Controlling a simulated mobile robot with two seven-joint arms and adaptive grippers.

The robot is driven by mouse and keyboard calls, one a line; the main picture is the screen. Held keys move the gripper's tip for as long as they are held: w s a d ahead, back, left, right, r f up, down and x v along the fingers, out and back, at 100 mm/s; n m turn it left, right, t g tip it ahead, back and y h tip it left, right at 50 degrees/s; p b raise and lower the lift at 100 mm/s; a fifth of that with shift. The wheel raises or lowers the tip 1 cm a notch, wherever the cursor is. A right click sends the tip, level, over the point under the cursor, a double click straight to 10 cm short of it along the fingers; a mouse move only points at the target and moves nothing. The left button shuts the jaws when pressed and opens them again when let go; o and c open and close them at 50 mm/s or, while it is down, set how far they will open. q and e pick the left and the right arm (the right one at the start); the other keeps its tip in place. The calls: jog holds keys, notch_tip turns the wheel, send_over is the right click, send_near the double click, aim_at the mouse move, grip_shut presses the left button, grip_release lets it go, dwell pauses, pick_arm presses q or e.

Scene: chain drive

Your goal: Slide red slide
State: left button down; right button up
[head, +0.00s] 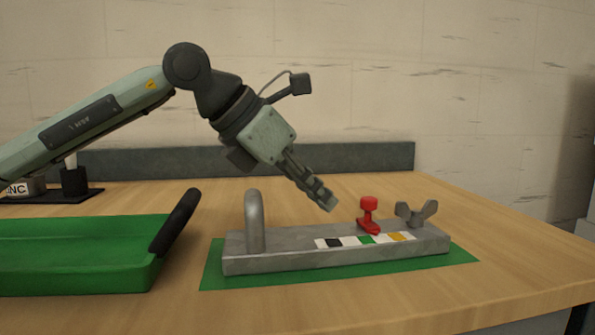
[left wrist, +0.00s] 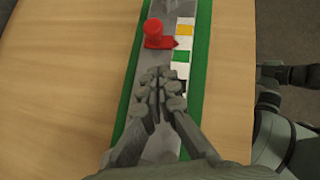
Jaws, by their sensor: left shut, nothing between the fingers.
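The red slide (head: 368,212) has a round knob on a short post with a pointed base. It sits on the grey metal rail block (head: 290,261), toward its right half, beside a strip of coloured squares (head: 345,241). Its pointer is near the green square in the head view. My left gripper (head: 328,202) is shut and empty, above the block and to the left of the red slide, apart from it. In the left wrist view the shut fingertips (left wrist: 160,80) lie below the red slide (left wrist: 155,38) in the picture.
A metal arch handle (head: 255,222) stands on the block's left end and a wing nut (head: 416,213) on its right end. The block rests on a green mat (head: 213,270). A green tray (head: 80,282) with a black handle is at the left. The wooden table's right side is clear.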

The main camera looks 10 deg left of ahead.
aim_at(374, 199)
pick_arm(q)
jog(key=w+d, duration=0.2)
jog(key=d, duration=0.1)
jog(key=shift+w+f+p, duration=0.15)
jog(key=shift+f+p, duration=0.15)
jog(key=shift+f, duration=0.05)
jog(key=shift+w+d, duration=0.3)
jog(key=shift+d, duration=0.1)
pick_arm(e)
jog(key=shift+s+d+f+g+h, duration=0.2)
jog(key=shift+s+d+f+g, duration=0.25)
jog(key=shift+s+d, duration=0.2)
jog(key=shift+s+d+f+g+h, duration=0.2)
jog(key=shift+s+d+f+g, duration=0.2)
jog(key=shift+s+d, duration=0.2)
pick_arm(q)
jog(key=d, duration=0.2)
jog(key=w+d, duration=0.1)
jog(key=shift+w+d+f+b, duration=0.1)
jog(key=shift+d+b, duration=0.25)
pick_arm(e)
jog(key=shift+t+y, duration=0.4)
jog(key=shift+t, duration=0.55)
jog(key=w+a+r, duration=0.1)
jog(key=w+a, duration=0.1)
jog(key=shift+w+a+r, duration=0.3)
jog(key=shift+a+r, duration=0.05)
jog(key=shift+r, duration=0.05)
pick_arm(q)
jog(key=shift+a, duration=0.1)
